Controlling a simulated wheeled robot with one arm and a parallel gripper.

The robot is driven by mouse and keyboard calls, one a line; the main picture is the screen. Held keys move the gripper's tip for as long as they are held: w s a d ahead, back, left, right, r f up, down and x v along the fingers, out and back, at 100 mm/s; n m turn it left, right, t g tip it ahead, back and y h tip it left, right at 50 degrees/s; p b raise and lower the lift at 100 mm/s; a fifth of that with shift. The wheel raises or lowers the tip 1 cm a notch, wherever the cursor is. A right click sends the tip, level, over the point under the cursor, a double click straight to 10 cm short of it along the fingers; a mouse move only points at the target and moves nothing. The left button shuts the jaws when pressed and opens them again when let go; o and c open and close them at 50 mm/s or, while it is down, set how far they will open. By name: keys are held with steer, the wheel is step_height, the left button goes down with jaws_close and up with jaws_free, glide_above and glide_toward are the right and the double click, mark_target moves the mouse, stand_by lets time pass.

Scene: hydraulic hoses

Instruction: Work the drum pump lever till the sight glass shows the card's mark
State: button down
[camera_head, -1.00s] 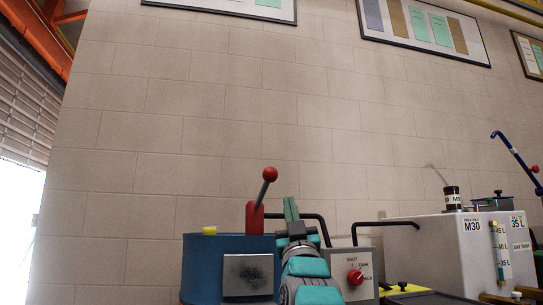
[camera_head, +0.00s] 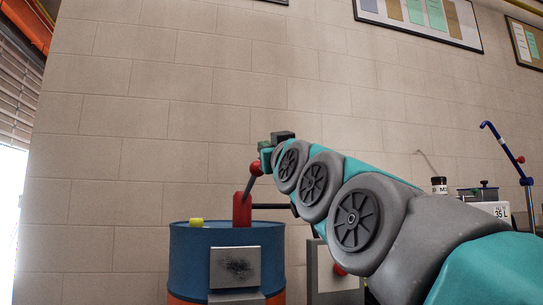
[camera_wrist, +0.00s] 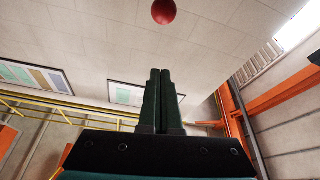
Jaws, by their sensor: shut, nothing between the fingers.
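The pump lever's red ball (camera_head: 255,169) tops a dark rod that leans up and right from a red pump body (camera_head: 242,210). The pump stands on the blue drum (camera_head: 188,262). My gripper (camera_head: 265,156) is at the ball's upper right, very close; I cannot tell whether it touches. In the wrist view the fingers (camera_wrist: 159,76) are together and empty, with the red ball (camera_wrist: 163,11) beyond their tips. The white tank (camera_head: 497,207) shows only in part, with a card reading "35 L" (camera_head: 502,212). My arm hides the sight glass.
A yellow cap (camera_head: 196,222) and a grey plate (camera_head: 235,267) are on the drum. A box with a red knob (camera_head: 339,270) is partly behind my arm. The wall above the drum is clear.

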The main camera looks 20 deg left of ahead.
steer(key=shift+w, duration=0.15)
steer(key=w+a+p, duration=0.2)
steer(key=w+a, duration=0.2)
steer(key=w, duration=0.4)
steer(key=shift+a+f, duration=0.15)
steer(key=shift+a, duration=0.25)
stand_by(0.8)
steer(key=shift+f, duration=0.1)
